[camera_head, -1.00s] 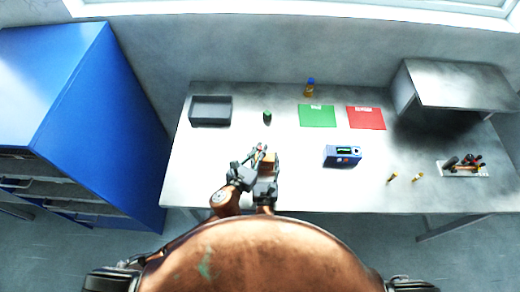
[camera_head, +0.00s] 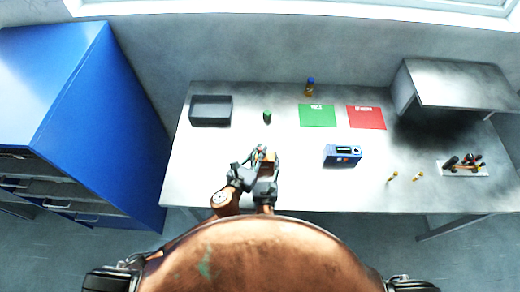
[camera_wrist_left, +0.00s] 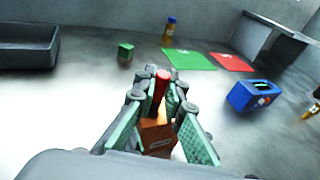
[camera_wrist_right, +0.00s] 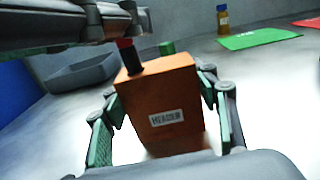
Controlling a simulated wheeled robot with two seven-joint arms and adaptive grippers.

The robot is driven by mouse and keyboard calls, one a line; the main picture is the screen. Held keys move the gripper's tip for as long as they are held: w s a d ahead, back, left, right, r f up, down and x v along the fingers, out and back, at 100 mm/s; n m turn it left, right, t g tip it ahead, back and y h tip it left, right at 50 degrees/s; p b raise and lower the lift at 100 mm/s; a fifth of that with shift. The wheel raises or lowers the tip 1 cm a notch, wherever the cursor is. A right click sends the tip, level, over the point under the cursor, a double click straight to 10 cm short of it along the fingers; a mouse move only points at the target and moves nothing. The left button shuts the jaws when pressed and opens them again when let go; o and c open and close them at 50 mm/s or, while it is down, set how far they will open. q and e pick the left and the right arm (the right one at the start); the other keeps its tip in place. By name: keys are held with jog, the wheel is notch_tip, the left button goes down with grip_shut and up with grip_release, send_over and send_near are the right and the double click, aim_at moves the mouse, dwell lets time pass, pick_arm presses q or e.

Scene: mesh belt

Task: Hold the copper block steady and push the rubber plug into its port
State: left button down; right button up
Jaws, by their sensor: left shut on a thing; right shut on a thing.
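The copper block (camera_wrist_right: 163,103) bears a white label and stands upright between the fingers of my right gripper (camera_wrist_right: 165,115), which is shut on it. In the head view the block is small and partly covered by the grippers. The rubber plug (camera_wrist_left: 161,88), red above and dark below, is upright in my left gripper (camera_wrist_left: 160,100), which is shut on it. In the right wrist view the plug's dark lower part (camera_wrist_right: 131,62) meets the block's top face near its left edge. How deep it sits in the port I cannot tell.
A dark tray (camera_head: 211,123), a green block (camera_head: 267,116) and an amber bottle (camera_head: 310,88) are behind the grippers. Green (camera_head: 318,121) and red (camera_head: 366,118) sheets and a blue device (camera_head: 342,155) are to the right. A blue cabinet (camera_head: 100,130) stands left of the table.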

pick_arm(q)
jog(key=shift+f, duration=0.6)
jog(key=shift+f, duration=0.3)
jog(key=shift+f, duration=0.4)
jog(key=c, duration=1.9)
grip_release()
jog(key=shift+c, duration=0.2)
jog(key=shift+s, duration=0.1)
jog(key=v, duration=1.2)
